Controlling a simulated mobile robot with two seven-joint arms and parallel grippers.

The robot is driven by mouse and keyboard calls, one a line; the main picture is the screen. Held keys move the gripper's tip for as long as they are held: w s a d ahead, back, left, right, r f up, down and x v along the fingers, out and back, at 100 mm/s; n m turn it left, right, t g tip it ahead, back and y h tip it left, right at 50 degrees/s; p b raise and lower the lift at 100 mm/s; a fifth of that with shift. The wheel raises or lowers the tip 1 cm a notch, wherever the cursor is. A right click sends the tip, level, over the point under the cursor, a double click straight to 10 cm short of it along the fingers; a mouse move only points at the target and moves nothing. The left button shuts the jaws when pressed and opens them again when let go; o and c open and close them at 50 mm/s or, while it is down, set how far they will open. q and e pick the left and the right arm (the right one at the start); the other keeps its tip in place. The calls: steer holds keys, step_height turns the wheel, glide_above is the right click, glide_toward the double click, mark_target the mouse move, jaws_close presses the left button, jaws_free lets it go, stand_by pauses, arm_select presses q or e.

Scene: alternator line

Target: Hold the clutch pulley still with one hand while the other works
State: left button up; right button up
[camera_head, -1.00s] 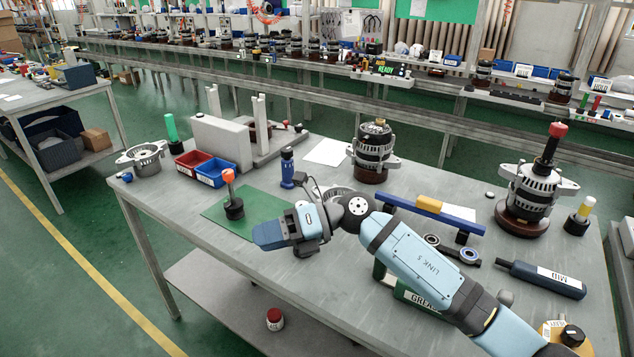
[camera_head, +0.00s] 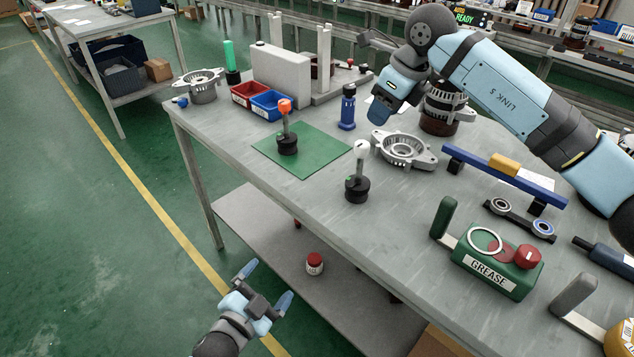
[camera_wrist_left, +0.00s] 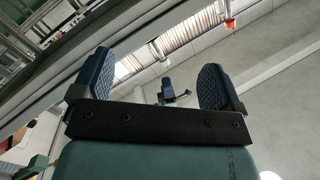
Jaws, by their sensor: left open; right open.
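No part is marked as the clutch pulley, and I cannot tell which it is. An alternator (camera_head: 436,124) stands on a brown round base towards the back of the bench, partly hidden behind my right arm. My right gripper (camera_head: 396,92) is open, raised just left of and in front of this alternator, and seems to hold nothing. My left gripper (camera_head: 264,287) is open and empty in front of the bench, over the floor. In the left wrist view its two dark fingers (camera_wrist_left: 155,88) are wide apart with nothing between them.
On the bench (camera_head: 310,200) stand an orange-knobbed tool (camera_head: 286,130) on a green mat (camera_head: 310,160), a white-knobbed tool (camera_head: 358,175), a metal housing (camera_head: 405,150), a blue bottle (camera_head: 347,110), a blue rail (camera_head: 500,178) and a green grease box (camera_head: 495,262). A red-capped jar (camera_head: 315,264) sits on the lower shelf.

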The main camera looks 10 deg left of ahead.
arm_select(q)
steer(key=w+d+r+m+h, duration=0.5)
steer(key=r+m+h, duration=0.3)
steer(key=m, duration=0.4)
steer(key=m+g+y, duration=0.3)
steer(key=m+g, duration=0.4)
steer(key=m, duration=1.5)
glide_toward(351, 185)
steer(key=x, duration=1.2)
steer(key=shift+c, duration=0.4)
